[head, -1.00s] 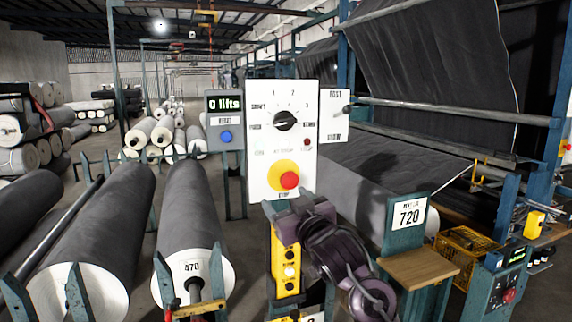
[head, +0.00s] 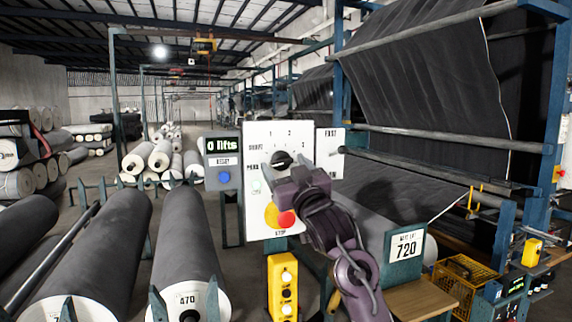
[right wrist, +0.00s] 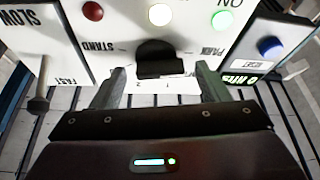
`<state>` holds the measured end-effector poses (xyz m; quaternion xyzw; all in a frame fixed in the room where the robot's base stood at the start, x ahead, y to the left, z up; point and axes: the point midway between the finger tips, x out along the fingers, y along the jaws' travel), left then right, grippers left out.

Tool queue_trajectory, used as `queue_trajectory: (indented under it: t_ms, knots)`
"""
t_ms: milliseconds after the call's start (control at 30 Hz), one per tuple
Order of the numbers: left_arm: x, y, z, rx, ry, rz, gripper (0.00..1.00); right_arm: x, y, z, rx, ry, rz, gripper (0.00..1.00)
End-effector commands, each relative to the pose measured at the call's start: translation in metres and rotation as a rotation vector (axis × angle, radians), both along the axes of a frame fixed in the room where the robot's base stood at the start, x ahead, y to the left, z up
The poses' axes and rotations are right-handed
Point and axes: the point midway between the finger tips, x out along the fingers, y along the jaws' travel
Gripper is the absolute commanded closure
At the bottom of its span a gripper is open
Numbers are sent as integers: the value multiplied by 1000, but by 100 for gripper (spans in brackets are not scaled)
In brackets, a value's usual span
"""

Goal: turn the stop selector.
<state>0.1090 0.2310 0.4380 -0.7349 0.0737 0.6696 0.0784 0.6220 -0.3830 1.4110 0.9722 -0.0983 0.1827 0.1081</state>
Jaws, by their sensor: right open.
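The stop selector is a black rotary knob (head: 281,158) on a white panel (head: 254,212), with numbers and words around it. Its setting is not clear to me. In the right wrist view the knob (right wrist: 160,57) appears with the lettering upside down, STAND to its left and PARK to its right. My right gripper (head: 284,172) is in front of the panel, just below the knob in the head view. In the wrist view its two open fingers (right wrist: 160,76) stand on either side of the knob, with gaps showing between them and it. My left gripper is not in view.
A red stop button (head: 286,219) on yellow sits below the gripper. Red, white and green lamps (right wrist: 222,21) are beyond the knob. A lever (right wrist: 39,100) marked SLOW and FAST and a blue button (head: 224,177) flank the panel.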

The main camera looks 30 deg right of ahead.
Motion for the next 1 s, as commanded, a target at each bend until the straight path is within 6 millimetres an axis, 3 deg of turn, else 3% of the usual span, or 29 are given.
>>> queue_trajectory:
  t_ms: [200,533,1000]
  knots:
    - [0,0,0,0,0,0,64,0,0,0,0,0,0,34]
    - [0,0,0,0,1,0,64,0,0,0,1,0,0,76]
    - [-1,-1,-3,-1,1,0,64,0,2,-1,128,-30,2,76]
